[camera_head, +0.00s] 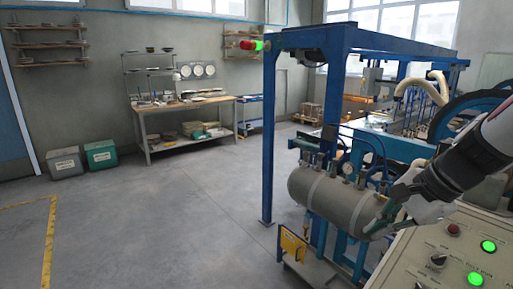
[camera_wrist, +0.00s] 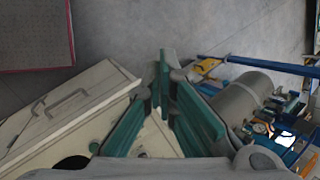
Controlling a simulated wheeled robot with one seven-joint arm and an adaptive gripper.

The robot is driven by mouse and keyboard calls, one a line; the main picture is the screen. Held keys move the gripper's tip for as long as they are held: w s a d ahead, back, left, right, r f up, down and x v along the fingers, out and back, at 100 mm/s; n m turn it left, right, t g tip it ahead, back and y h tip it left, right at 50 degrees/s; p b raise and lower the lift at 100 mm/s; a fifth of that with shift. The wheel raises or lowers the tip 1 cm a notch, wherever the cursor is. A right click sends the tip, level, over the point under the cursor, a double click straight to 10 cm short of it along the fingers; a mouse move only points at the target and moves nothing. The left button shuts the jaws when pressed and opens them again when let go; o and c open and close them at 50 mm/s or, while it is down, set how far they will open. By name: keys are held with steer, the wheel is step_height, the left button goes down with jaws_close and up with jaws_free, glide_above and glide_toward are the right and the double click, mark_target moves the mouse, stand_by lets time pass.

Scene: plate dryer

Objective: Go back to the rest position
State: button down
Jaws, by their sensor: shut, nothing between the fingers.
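My gripper (camera_head: 378,222) is at the right in the head view, above the control panel (camera_head: 408,262) and in front of the grey cylindrical tank (camera_head: 325,195). Its teal fingers are closed together and hold nothing. In the wrist view my gripper (camera_wrist: 162,82) points away from the camera, with the grey cabinet (camera_wrist: 70,120) with a handle below and left of it. The tank (camera_wrist: 245,98) shows to its right. The panel carries lit green buttons (camera_head: 488,246), a red button (camera_head: 453,229) and a dark knob (camera_head: 437,259). My arm hides part of the machine behind it.
A blue-framed machine (camera_head: 268,150) stands behind the tank, with a yellow plate (camera_head: 293,245) low at its front. A workbench (camera_head: 180,104) and two bins (camera_head: 101,154) stand at the back left. The floor at left and centre is clear.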

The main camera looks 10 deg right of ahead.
steer(key=s+a+r+n+h, duration=0.3)
steer(key=s+a+r+n, duration=0.2)
steer(key=s+a+n, duration=0.6)
steer(key=shift+s+a+n+t, duration=0.25)
steer(key=shift+a+n, duration=0.8)
steer(key=shift+n, duration=1.95)
steer(key=shift+r, duration=0.1)
